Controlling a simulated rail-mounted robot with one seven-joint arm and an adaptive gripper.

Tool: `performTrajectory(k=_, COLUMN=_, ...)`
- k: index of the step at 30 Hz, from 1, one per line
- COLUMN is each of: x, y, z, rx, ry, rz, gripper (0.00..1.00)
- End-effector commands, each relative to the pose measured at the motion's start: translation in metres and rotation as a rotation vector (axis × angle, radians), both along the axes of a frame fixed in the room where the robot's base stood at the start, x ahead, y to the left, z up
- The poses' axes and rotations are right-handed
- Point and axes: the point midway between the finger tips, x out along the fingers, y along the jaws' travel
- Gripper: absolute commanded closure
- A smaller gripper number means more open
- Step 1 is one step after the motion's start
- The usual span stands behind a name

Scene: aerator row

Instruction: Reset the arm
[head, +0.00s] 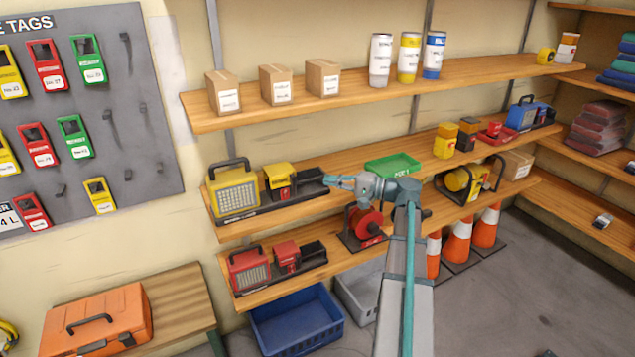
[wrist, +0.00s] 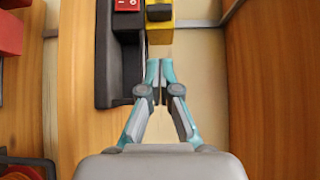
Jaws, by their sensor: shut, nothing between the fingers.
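My gripper (head: 340,182) is in front of the middle shelf in the head view, its fingers pointing left. In the wrist view my gripper (wrist: 159,68) has its fingertips together with nothing between them. In the head view the fingertips are close to the black tray (head: 310,186) beside a yellow and red device (head: 279,181). I cannot tell from these views whether the fingers touch anything.
A green bin (head: 393,166) stands on the middle shelf behind my wrist. A red reel (head: 366,222) is below my gripper. Boxes and cans line the upper shelf (head: 350,94). Orange cones (head: 457,243) stand at right.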

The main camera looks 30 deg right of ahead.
Motion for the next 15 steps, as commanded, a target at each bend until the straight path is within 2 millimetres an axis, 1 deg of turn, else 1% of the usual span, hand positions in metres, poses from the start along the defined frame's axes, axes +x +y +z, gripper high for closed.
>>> performTrajectory(k=1, x=-0.009, y=-0.008, z=-0.002, rx=0.000, ry=0.000, rz=-0.003, gripper=1.00)
performTrajectory(k=6, x=-0.029, y=-0.025, z=-0.001, rx=-0.001, ry=-0.001, rz=-0.003, gripper=1.00)
performTrajectory(k=10, x=-0.039, y=-0.034, z=0.000, rx=-0.001, ry=-0.001, rz=-0.002, gripper=1.00)
performTrajectory(k=15, x=-0.042, y=-0.038, z=0.000, rx=-0.002, ry=-0.002, rz=-0.005, gripper=1.00)
